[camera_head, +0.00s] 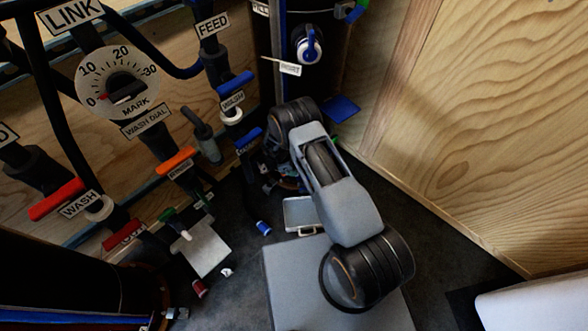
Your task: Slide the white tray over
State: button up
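A small shallow tray (299,212) with a pale rim lies on the dark floor near the middle of the head view. A white handle shows at its near edge. It looks empty. My arm reaches up and over, just right of the tray, and its far end bends down behind the tray by the dark column. My gripper is mostly hidden there among dark and blue parts, and I cannot make out its fingers. I see no contact between it and the tray.
A pale square plate (203,248) with a T-shaped handle is left of the tray. A blue cylinder (264,228) and a red cylinder (199,288) lie on the floor. A valve panel (120,85) stands at left, a wooden wall (470,130) at right.

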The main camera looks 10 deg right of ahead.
aim_at(300, 213)
jog(key=k, duration=1)
